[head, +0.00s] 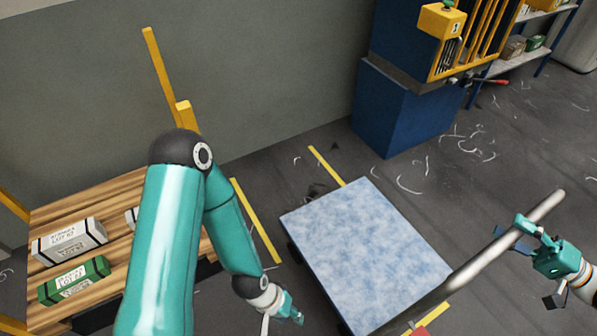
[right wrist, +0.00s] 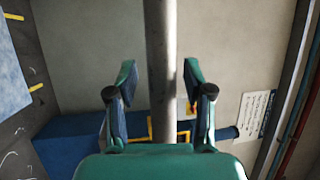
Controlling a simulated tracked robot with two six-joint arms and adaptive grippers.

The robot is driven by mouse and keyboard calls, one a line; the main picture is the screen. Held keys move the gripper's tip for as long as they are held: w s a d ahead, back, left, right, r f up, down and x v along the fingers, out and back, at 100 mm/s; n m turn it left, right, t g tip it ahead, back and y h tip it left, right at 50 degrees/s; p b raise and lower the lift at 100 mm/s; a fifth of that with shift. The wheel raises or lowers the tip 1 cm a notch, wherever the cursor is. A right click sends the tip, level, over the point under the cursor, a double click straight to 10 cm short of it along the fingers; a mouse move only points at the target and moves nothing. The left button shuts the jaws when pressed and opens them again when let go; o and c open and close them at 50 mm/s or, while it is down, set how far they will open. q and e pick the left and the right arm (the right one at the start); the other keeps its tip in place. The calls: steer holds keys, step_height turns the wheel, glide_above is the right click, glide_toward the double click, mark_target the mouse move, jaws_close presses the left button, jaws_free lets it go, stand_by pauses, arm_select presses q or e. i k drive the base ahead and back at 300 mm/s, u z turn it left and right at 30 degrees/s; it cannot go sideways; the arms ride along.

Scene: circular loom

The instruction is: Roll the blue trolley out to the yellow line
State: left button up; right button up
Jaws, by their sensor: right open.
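The blue trolley's flat mottled deck (head: 365,250) lies on the dark floor in the middle of the head view. Its grey handle bar (head: 462,272) slants up to the right and also runs upright through the right wrist view (right wrist: 160,40). My right gripper (head: 524,236) is at the bar's upper part, its open fingers (right wrist: 159,82) on either side of the bar with gaps showing. My left gripper (head: 292,313) hangs left of the deck, apart from it; its jaws are too small to judge. Yellow floor stripes show left of the deck (head: 256,222) and behind it (head: 326,166).
A wooden pallet (head: 110,203) with white and green boxes stands at the left, close to my left arm. A blue machine (head: 400,110) with a yellow guard stands behind the trolley. White thread scraps litter the floor to the right, which is otherwise open.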

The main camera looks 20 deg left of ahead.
mark_target(378, 274)
steer(key=u, duration=0.05)
steer(key=k, duration=1)
steer(key=z, duration=0.05)
